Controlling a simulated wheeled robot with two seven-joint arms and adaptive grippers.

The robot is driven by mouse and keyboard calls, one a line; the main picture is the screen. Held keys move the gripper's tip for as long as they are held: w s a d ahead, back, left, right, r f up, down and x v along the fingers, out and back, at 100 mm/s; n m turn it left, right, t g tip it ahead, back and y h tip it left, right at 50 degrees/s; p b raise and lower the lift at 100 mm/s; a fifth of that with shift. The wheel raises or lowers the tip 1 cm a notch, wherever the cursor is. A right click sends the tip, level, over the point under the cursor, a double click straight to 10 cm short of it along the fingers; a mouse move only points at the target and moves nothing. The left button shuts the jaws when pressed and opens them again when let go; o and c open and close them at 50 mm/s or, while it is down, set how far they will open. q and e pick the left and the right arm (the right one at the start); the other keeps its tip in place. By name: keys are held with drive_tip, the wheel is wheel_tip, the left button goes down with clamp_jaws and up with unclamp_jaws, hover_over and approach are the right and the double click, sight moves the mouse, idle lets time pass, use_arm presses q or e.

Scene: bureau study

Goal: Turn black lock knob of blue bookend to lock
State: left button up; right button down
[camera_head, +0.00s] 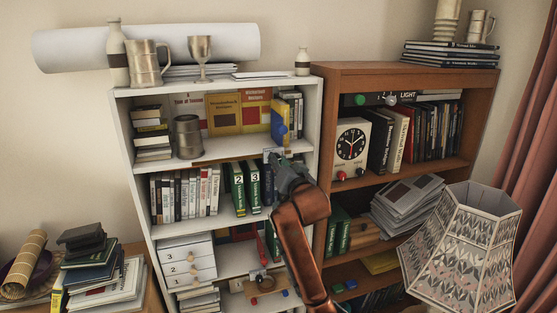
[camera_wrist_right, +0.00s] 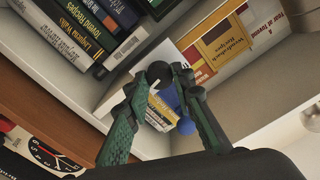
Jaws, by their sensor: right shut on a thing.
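The blue bookend (camera_head: 278,125) stands at the right part of the white bookcase's upper shelf, next to a yellow book. In the wrist view its blue parts (camera_wrist_right: 186,126) show between and behind my fingers. The black lock knob (camera_wrist_right: 158,73) is a dark round shape between my right fingertips; in the head view I cannot make it out. My right gripper (camera_head: 274,157) is at the front of that shelf, just below the bookend. In the wrist view its two green-grey fingers (camera_wrist_right: 159,80) close in on the knob from both sides. My left gripper is not in view.
The white bookcase (camera_head: 232,147) holds books, a metal mug (camera_head: 187,136) and drawers. The brown bookcase (camera_head: 390,74) with a clock (camera_head: 351,144) adjoins it on the right. A patterned lampshade (camera_head: 462,245) stands at front right. Books fill the shelf below my right gripper.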

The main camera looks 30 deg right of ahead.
drive_tip(key=shift+m, duration=0.7)
drive_tip(key=c, duration=1.7)
unclamp_jaws()
drive_tip(key=shift+o, duration=0.2)
drive_tip(key=v, duration=1.2)
drive_tip(key=shift+d+f, duration=0.1)
